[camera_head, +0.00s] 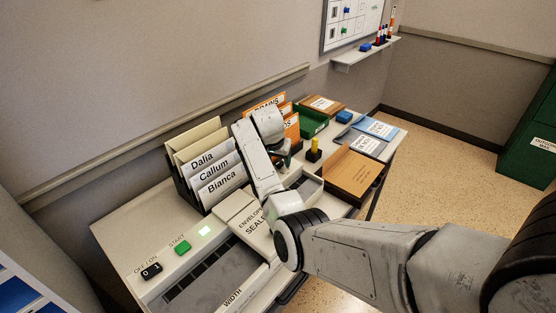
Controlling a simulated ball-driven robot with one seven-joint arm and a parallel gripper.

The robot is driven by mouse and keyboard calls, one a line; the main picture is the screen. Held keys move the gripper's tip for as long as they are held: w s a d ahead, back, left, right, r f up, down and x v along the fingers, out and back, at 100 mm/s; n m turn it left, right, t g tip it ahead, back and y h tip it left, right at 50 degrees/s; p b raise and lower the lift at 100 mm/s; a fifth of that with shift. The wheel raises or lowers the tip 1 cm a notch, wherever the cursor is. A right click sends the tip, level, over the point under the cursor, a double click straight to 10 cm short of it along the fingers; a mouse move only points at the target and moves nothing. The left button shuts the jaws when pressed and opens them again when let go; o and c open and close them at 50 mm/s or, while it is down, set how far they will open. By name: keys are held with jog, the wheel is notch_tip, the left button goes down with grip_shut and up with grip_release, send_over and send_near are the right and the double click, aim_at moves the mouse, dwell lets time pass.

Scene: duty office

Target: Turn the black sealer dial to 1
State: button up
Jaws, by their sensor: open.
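The envelope sealer (240,262) is a long pale machine on the table, with lettering partly hidden by my arm. At its near left end is a small black control (151,270) with a pale mark, beside a label ending in "ON". I cannot tell whether this is the dial, nor read its setting. No numbered black dial shows clearly; my arm covers part of the sealer. My gripper (284,158) is small and partly hidden behind my wrist, over the table beyond the sealer lettering. It is open, with nothing visibly held, and well apart from the black control.
A file rack with named folders (219,185) stands behind the sealer. A brown box (350,172), green tray (313,122) and blue folder (376,129) occupy the far end.

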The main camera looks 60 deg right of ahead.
jog(key=shift+d+f, duration=0.15)
jog(key=shift+f, duration=0.2)
jog(key=shift+c, duration=0.2)
jog(key=c, duration=1)
